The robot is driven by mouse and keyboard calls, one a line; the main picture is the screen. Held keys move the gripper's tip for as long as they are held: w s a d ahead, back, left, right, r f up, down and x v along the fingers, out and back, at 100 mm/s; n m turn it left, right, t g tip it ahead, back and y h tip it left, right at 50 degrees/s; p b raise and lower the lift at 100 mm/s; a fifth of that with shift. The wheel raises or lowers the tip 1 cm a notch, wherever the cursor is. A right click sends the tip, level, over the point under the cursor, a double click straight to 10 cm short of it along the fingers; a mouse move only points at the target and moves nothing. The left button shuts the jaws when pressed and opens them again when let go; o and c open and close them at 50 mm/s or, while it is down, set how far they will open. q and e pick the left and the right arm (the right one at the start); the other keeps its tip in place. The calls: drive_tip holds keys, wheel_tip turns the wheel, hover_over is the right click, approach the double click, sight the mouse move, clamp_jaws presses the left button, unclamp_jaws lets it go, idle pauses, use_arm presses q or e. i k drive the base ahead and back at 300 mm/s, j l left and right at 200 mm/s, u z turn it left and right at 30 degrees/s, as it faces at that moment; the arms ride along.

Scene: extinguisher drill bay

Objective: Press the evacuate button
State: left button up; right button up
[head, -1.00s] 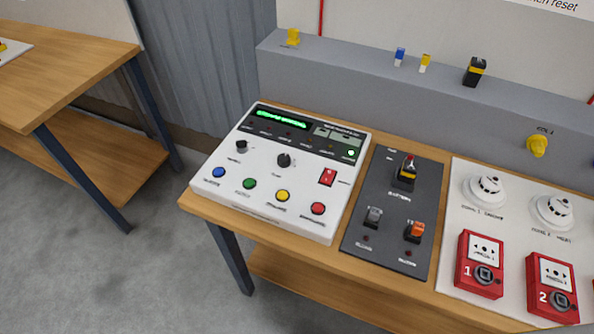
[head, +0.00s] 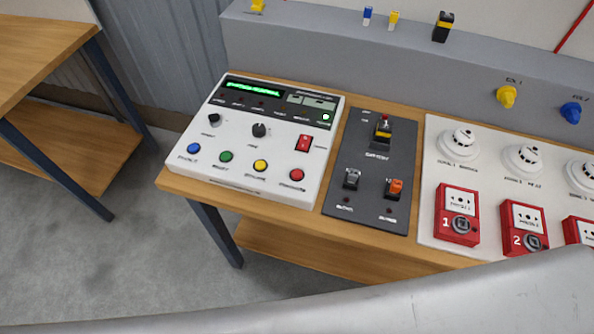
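A white control panel (head: 243,184) sits on the wooden bench. It has a row of round buttons along its front edge: blue (head: 194,148), green (head: 226,156), yellow (head: 260,165) and red (head: 297,175). Their printed labels are too small to read, so I cannot tell which one is the evacuate button. Neither of my grippers is in view. A pale grey arm part of mine crosses the bottom of the picture, apart from the buttons.
Right of the panel are a dark switch plate (head: 363,178) and a white board (head: 431,183) with detectors and red call points (head: 457,214). A grey ledge (head: 330,64) with small switches runs behind. Another wooden table (head: 45,45) stands left, with clear floor between.

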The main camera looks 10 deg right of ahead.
sight(296, 174)
drive_tip(key=j+z, duration=0.1)
drive_tip(key=j, duration=0.45)
drive_tip(key=k+j+z, duration=0.1)
drive_tip(key=j, duration=0.4)
drive_tip(key=k+j+z, duration=0.1)
drive_tip(key=j, duration=0.4)
drive_tip(key=k+j+z, duration=0.1)
drive_tip(key=j, duration=0.45)
